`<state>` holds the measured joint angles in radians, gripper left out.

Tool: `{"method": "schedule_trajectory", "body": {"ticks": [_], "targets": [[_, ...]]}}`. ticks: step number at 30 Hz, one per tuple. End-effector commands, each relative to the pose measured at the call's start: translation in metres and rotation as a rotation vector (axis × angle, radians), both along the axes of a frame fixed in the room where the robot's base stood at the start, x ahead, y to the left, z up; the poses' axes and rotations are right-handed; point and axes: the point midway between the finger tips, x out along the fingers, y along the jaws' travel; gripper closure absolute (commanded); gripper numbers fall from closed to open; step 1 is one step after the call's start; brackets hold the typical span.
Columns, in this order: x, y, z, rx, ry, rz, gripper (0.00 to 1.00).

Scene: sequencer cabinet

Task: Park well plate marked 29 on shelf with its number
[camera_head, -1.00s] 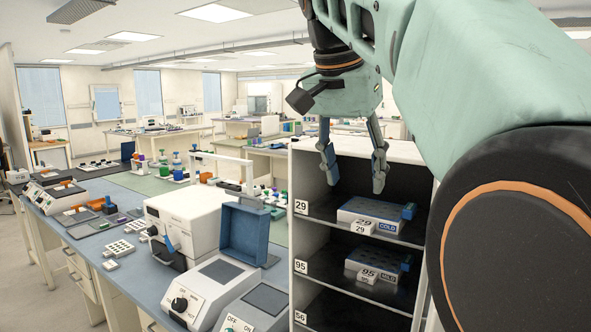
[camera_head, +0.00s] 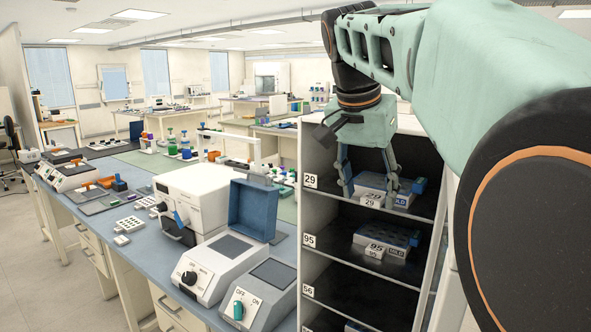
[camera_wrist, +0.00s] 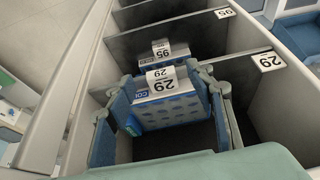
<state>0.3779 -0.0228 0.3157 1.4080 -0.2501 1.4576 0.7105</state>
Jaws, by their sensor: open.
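In the wrist view the plate (camera_wrist: 172,112) sits between the two fingers. My gripper (camera_head: 370,198) is open, with one finger at each side of the plate; it also shows in the wrist view (camera_wrist: 170,88). I cannot tell whether either finger touches it. My fingers hide part of the plate in the head view.
A plate marked 95 (camera_head: 385,236) lies on the shelf below, tagged 95. A shelf tagged 56 (camera_head: 308,290) is lower still. The cabinet side wall (camera_wrist: 70,85) runs close beside one finger. The bench (camera_head: 120,190) at left holds several instruments.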

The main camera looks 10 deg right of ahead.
Motion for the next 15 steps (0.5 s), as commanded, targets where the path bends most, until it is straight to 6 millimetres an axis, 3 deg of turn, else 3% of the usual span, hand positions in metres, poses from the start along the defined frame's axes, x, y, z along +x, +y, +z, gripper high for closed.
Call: {"method": "schedule_trajectory", "body": {"ticks": [13, 15], "targets": [[0.0029, -0.0026, -0.0098, 0.001, -0.001, 0.000, 0.51], [0.0028, -0.0025, -0.0097, 0.001, -0.001, 0.000, 0.57]]}}
